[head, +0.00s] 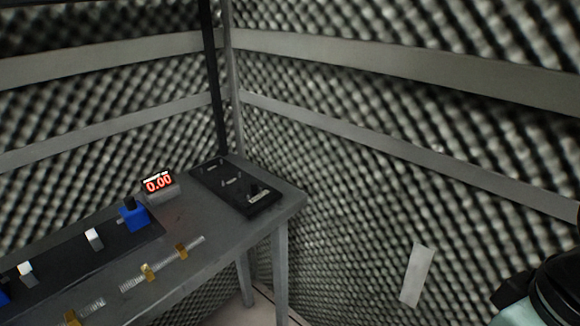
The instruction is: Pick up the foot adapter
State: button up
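I cannot tell for certain which thing is the foot adapter. A black flat tray (222,196) lies at the right end of the grey table and holds a few small dark and grey pieces, too small to make out. Several small brass-coloured pieces (181,251) sit along the table's front part, next to pale ruler-like scales (133,284). My gripper is not in view. A dark rounded part with a teal patch at the lower right appears to be my arm, well apart from the table.
The grey table (270,210) stands near a corner of foam-covered walls with grey rails. A display reading 0.00 (158,184) stands behind a dark rail bearing blue blocks (134,215) and white pieces (94,239). A pale strip (417,275) shows at right.

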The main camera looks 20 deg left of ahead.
aim_at(256, 197)
jog(key=u, duration=0.45)
jog(key=i+j+u, duration=0.1)
jog(key=u, duration=0.3)
jog(key=i+u, duration=0.1)
jog(key=u, duration=0.3)
jog(key=i+j+u, duration=0.1)
jog(key=u, duration=0.35)
jog(key=i+u, duration=0.15)
jog(key=u, duration=0.25)
jog(key=i+l, duration=0.15)
jog(key=i, duration=0.1)
